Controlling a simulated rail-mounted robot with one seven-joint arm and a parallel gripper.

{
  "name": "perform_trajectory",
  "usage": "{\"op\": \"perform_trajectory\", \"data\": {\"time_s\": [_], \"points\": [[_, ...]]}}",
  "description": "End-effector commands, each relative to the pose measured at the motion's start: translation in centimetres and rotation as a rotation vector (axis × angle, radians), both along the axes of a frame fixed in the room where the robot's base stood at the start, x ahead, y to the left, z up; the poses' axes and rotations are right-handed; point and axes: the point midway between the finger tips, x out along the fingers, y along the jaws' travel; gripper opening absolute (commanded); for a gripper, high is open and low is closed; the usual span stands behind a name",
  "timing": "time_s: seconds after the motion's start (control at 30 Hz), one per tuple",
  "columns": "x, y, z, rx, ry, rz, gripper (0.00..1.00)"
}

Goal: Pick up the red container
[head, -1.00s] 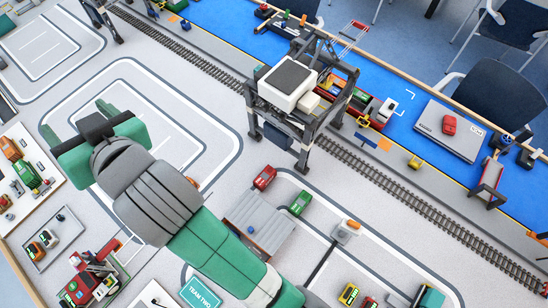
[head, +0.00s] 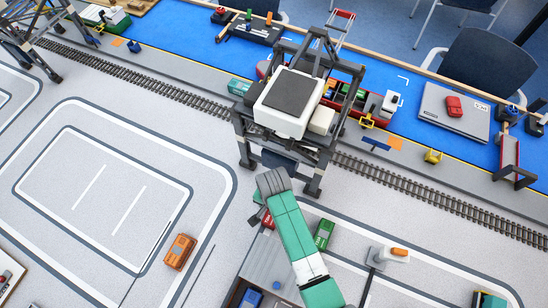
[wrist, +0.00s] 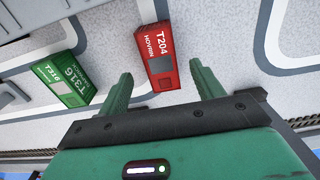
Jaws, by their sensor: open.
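A red container marked T204 (wrist: 155,42) lies flat on the grey floor in the wrist view. My gripper (wrist: 161,72) is open and empty, with one green finger on each side of the container's near end in that picture. I cannot tell how high the fingers are above it. In the head view, the red container (head: 268,220) is partly hidden by my arm, near the foot of the gantry crane (head: 289,100). My fingers are mostly hidden there behind my arm.
A green container marked T316 (wrist: 67,82) lies left of the red one in the wrist view; it shows right of my arm in the head view (head: 323,235). An orange car (head: 180,251) stands left.

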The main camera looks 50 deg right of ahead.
Motion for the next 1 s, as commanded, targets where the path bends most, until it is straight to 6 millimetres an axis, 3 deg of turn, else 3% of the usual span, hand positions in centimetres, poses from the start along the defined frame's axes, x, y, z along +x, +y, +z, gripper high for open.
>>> {"op": "perform_trajectory", "data": {"time_s": [0.13,0.4,0.67,0.93,1.0], "points": [[0.0,0.0,-0.9,0.000,-0.001,0.001,0.66],[0.0,0.0,-5.3,-0.001,-0.002,0.001,0.66],[0.0,0.0,-5.6,-0.001,-0.003,0.002,0.66],[0.0,0.0,-5.6,-0.001,-0.003,0.002,0.16],[0.0,0.0,-5.6,-0.001,-0.003,0.002,0.16]]}}
